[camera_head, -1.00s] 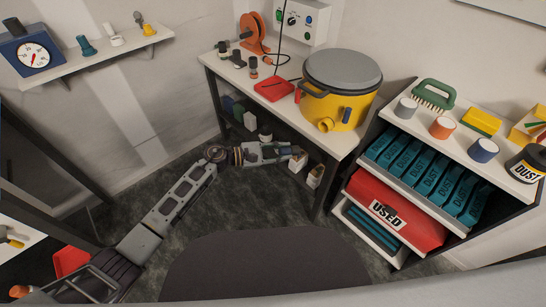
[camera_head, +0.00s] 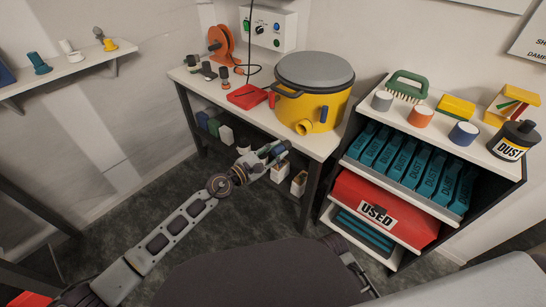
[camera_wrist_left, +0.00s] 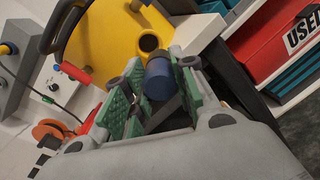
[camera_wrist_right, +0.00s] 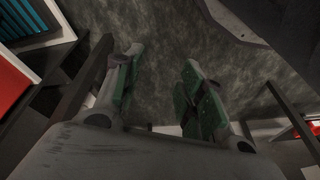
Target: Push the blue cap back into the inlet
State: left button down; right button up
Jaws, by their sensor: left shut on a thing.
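The blue cap (camera_wrist_left: 158,80) is held between the green-padded fingers of my left gripper (camera_wrist_left: 155,98). In the left wrist view the cap lies just below the round dark opening of the yellow inlet (camera_wrist_left: 149,42), apart from it as far as I can tell. In the head view the inlet (camera_head: 304,128) sticks out low on the front of the yellow drum (camera_head: 312,100). My left gripper (camera_head: 272,158) is in front of the bench edge, lower and left of the inlet. My right gripper (camera_wrist_right: 160,80) is open and empty above the dark floor.
The bench (camera_head: 240,116) also carries a red tray (camera_head: 248,96) and an orange reel (camera_head: 221,44). White bottles stand on its lower shelf. A cabinet with a red USED drawer (camera_head: 380,208) stands to the right. A grey floor area is open in front.

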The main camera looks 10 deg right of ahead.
pick_arm(q)
jog(key=shift+d+r+t, duration=0.1)
jog(key=shift+t, duration=0.2)
pick_arm(e)
jog(key=shift+r, duration=0.4)
pick_arm(q)
jog(key=shift+d+b, duration=0.1)
jog(key=shift+b, duration=0.3)
pick_arm(e)
jog(key=shift+r, duration=0.25)
pick_arm(q)
jog(key=shift+n, duration=0.3)
jog(key=shift+d+r+n+t+y+b, duration=0.2)
jog(key=shift+r+n+t+y+b, duration=0.25)
jog(key=shift+t+b, duration=0.45)
pick_arm(e)
jog(key=shift+v, duration=1.45)
jog(key=shift+w+a, duration=0.1)
jog(key=shift+a, duration=0.15)
pick_arm(q)
jog(key=shift+r, duration=0.1)
pick_arm(e)
jog(key=shift+f, duration=0.15)
